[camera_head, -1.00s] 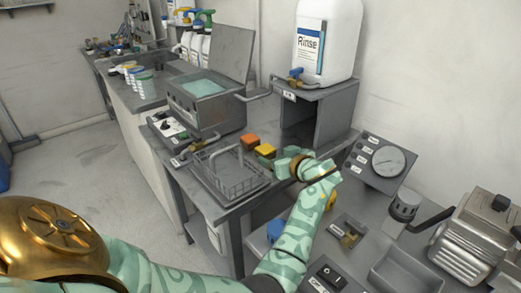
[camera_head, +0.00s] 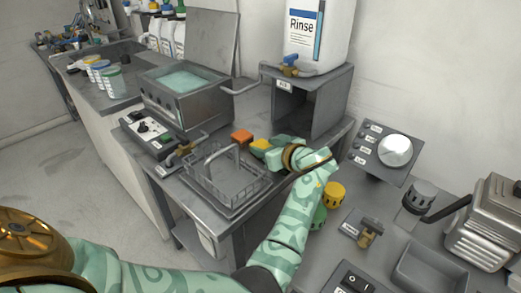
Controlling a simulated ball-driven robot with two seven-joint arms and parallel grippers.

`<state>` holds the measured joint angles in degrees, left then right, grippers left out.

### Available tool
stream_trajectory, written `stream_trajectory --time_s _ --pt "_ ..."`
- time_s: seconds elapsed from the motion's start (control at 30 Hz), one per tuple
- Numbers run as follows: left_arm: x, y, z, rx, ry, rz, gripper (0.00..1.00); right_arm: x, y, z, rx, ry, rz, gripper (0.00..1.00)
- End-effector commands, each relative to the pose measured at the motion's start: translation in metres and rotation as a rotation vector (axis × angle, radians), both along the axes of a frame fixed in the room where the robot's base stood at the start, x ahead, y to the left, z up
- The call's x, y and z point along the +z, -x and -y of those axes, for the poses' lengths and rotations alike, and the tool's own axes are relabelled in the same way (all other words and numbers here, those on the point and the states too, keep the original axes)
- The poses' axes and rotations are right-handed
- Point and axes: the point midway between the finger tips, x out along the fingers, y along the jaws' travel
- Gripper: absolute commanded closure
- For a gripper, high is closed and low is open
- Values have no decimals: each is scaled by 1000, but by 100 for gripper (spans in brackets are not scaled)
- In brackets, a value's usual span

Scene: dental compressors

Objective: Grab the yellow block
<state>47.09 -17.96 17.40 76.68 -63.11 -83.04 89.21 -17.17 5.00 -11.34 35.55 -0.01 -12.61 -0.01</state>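The yellow block (camera_head: 258,145) lies on the grey metal counter (camera_head: 178,183), just behind the wire basket and beside an orange block (camera_head: 242,136). My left gripper (camera_head: 271,152) comes in from the right and its mint-green fingers are right at the yellow block, covering its right part. I cannot tell whether the fingers touch the block or have shut on it. My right gripper is not in view.
A wire basket (camera_head: 225,182) with a raised handle stands in front of the blocks. An open-lidded bath (camera_head: 187,97) is behind left. A grey stand (camera_head: 307,100) bearing a Rinse container (camera_head: 318,35) is behind right, close to my gripper.

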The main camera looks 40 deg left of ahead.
Motion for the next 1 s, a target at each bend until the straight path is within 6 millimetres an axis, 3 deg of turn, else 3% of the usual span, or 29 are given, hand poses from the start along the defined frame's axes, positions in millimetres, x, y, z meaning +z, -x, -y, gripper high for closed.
stream_trajectory --time_s 0.37,0.53,0.67,0.93,1.0 --pt "0 0 0 0 1 0 82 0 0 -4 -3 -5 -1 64" --pt "12 0 0 0 2 3 82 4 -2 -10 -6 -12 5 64" --pt "35 0 0 0 2 6 82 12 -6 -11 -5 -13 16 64" --pt "104 36 -41 5 -1 12 82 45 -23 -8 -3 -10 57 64" --pt "110 50 -58 5 -1 8 82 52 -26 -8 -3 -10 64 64"
